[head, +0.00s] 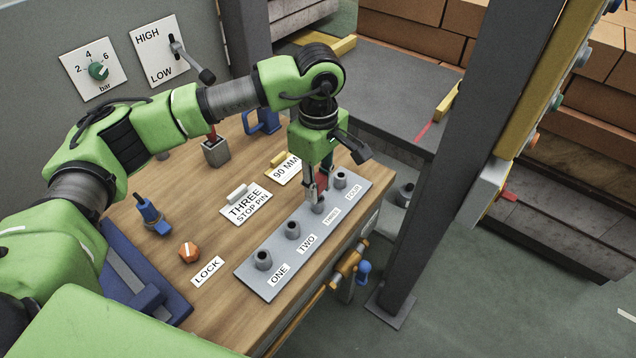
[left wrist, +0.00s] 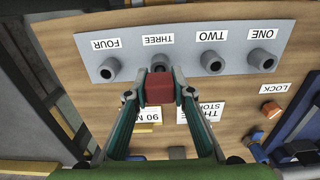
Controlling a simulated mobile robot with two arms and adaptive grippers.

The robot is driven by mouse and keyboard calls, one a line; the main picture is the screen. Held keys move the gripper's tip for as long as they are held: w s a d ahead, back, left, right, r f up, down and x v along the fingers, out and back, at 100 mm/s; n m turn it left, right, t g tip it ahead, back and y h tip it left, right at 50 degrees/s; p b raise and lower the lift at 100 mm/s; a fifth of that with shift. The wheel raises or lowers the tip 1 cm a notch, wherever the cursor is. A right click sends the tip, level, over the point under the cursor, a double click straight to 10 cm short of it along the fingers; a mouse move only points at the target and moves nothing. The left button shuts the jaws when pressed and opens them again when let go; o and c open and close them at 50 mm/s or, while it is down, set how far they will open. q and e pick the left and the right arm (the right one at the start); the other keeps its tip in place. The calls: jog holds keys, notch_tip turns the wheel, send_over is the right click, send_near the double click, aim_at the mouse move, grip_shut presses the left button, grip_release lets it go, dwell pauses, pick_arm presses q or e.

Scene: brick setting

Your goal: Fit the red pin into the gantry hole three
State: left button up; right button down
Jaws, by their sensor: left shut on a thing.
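The red pin (left wrist: 159,88) is gripped between the fingertips of my left gripper (head: 316,188), which points down over the grey plate (head: 272,281). In the left wrist view the pin shows as a red block between the two fingers. The plate carries a row of raised round sockets labelled ONE, TWO, THREE and FOUR. Hole three (left wrist: 158,62) is just beyond the pin, partly covered by it in the left wrist view. The fingertips are right at hole three in the head view. Whether the pin's lower end is inside the hole is hidden. My right gripper is not in view.
A "THREE STOP PIN" card (head: 245,207) and a 90 MM card (head: 289,169) lie behind the plate. An orange lock knob (head: 189,252), a blue device (head: 151,214) and a grey block (head: 215,151) stand on the wooden bench. A dark post (head: 440,150) rises at the right.

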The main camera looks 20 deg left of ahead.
aim_at(318, 178)
pick_arm(q)
jog(key=shift+f+b, duration=1.15)
jog(key=shift+f, duration=0.2)
jog(key=o, duration=1.2)
jog(key=shift+o, duration=0.2)
jog(key=o, duration=0.4)
jog(key=shift+c, duration=0.2)
jog(key=shift+r+p, duration=1.5)
jog(key=shift+r, duration=1.55)
jog(key=shift+s+f, duration=0.1)
